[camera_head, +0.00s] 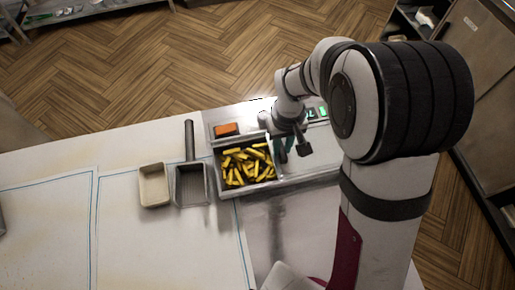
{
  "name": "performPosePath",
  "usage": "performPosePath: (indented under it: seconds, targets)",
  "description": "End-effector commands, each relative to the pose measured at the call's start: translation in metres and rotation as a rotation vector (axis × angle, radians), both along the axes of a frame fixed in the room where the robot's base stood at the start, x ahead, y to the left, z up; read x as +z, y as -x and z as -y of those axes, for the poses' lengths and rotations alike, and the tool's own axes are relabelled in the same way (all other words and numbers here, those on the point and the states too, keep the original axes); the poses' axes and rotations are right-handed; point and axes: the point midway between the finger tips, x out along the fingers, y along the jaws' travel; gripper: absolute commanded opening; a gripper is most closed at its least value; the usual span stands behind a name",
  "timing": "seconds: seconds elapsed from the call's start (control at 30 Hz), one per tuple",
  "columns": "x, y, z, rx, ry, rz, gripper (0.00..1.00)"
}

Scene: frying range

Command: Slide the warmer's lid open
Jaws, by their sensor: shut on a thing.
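The warmer (243,191) is a metal box at the back edge of the table. Its left bay is uncovered and shows yellow fries (235,167). The pale lid (318,165) covers the part to the right of the fries, partly hidden behind my arm. My gripper (292,152) points down at the lid's left part, just right of the fries. It is shut on the lid, at what looks like its handle; the exact contact is small and partly hidden.
An orange block (227,130) sits on the warmer's back ledge. A dark pan with a handle (191,186) and a beige tray (154,185) stand left of the warmer. My arm blocks the right side.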

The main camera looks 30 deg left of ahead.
Motion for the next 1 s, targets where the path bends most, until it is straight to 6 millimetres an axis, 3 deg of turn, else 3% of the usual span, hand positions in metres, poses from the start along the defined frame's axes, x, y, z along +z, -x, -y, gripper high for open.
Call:
performPosePath:
  seconds: [0.2,0.6,0.63,0.8,1.0]
  targets:
    - [0.0,-0.016,0.015,-0.001,-0.001,0.003,0.0]
    - [0.0,-0.019,0.017,0.002,-0.001,0.003,0.0]
    - [0.0,-0.019,0.017,0.002,-0.001,0.003,0.24]
    - [0.0,-0.018,0.017,0.001,-0.001,0.002,0.53]
    - [0.0,-0.018,0.017,0.001,-0.001,0.001,0.53]
